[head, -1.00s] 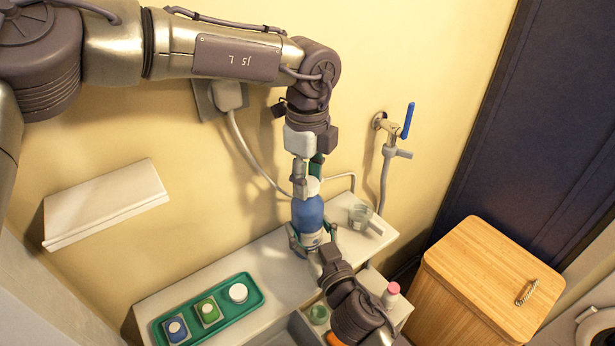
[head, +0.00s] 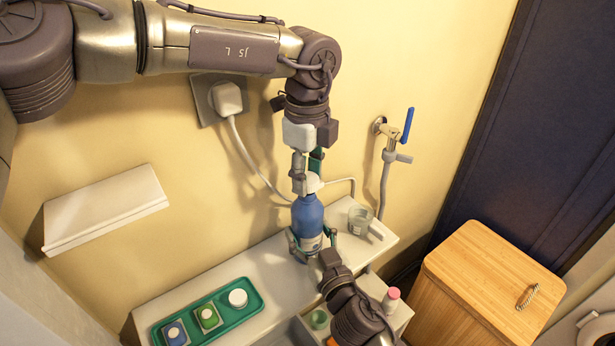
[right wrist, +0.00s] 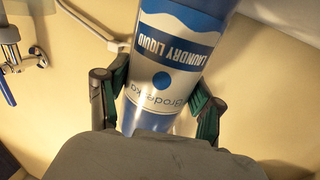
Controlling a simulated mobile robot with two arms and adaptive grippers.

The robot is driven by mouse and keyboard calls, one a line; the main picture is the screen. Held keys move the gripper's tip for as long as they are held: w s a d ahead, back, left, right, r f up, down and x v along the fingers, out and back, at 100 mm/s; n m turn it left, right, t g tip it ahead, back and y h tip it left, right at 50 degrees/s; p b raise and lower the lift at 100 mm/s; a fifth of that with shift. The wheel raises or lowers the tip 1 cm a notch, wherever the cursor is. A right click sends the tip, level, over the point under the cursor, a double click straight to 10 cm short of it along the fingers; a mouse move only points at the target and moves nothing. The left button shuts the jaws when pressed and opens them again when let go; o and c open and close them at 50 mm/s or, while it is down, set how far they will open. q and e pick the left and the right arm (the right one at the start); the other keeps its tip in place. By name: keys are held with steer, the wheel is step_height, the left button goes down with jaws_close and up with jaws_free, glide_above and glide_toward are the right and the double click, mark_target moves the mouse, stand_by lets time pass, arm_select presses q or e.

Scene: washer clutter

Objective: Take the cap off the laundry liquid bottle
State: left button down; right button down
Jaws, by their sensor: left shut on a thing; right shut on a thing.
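The laundry liquid bottle (head: 308,217) is blue with a white and blue label and stands upright at the shelf by the wall. Its label also shows large in the right wrist view (right wrist: 178,55). My right gripper (head: 312,241) is shut on the bottle's body, one finger on each side. My left gripper (head: 307,178) is above the bottle, shut on the white cap (head: 314,184), which its fingers partly hide. The cap is at the bottle's top; I cannot tell whether it is clear of the neck.
A green tray (head: 247,311) with several small containers lies on the white shelf (head: 268,262), left of the bottle. A pink-capped bottle (head: 391,299) is in front. A wooden hamper (head: 490,275) and a blue-handled tap (head: 407,125) are right.

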steer(key=shift+f, duration=0.1)
arm_select(q)
steer(key=shift+r, duration=2.05)
arm_select(e)
steer(key=shift+c, duration=0.5)
jaws_free()
steer(key=shift+s, duration=0.15)
arm_select(q)
steer(key=shift+f, duration=0.1)
arm_select(e)
steer(key=v, duration=1.2)
